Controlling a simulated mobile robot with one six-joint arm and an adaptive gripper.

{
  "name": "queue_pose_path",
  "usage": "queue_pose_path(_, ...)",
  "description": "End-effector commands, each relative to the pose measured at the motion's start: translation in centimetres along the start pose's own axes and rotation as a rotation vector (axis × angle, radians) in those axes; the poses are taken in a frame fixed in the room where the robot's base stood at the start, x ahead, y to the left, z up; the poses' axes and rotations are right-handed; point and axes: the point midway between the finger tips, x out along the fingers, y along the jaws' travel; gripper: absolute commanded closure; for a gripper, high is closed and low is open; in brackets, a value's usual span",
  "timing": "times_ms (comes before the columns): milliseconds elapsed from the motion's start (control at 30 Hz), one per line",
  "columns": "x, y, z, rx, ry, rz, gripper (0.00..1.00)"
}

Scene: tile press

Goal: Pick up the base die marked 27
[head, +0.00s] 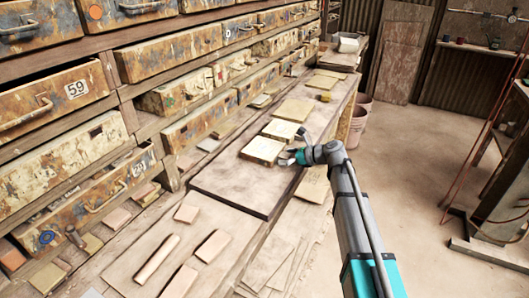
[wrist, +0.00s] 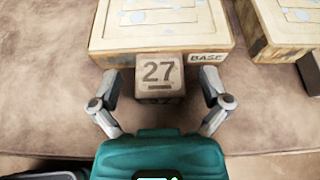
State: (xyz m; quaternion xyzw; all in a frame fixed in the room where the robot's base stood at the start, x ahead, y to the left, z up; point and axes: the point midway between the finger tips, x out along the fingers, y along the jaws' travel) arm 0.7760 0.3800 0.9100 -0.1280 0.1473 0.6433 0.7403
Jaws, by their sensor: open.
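The base die marked 27 (wrist: 160,74) is a small pale block in the wrist view, with a dark "27" and a bar on its top face. It stands at the front edge of a wide flat box labelled BASE (wrist: 205,57). My gripper (wrist: 159,84) is open, with one finger on each side of the die, and a gap shows between each finger and the block. In the head view the box (head: 262,150) lies on the bench, and my gripper (head: 290,158) is at its right front side. The die is too small to make out there.
A second flat box (wrist: 284,22) lies to the right in the wrist view, with a dark block (wrist: 312,70) at the right edge. In the head view a wooden drawer rack (head: 170,40) runs along the bench. A dark-edged board (head: 240,190) lies nearer, with loose tiles (head: 212,245) in front.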

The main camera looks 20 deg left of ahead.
Motion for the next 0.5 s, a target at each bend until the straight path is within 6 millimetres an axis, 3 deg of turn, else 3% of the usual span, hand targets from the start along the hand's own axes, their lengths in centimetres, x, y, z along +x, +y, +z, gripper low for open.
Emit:
queue_pose_path(167, -0.02, -0.01, -0.01, 0.0, 0.0, 0.0, 0.03)
queue_pose_path(500, -0.02, -0.02, -0.01, 0.0, 0.0, 0.0, 0.64)
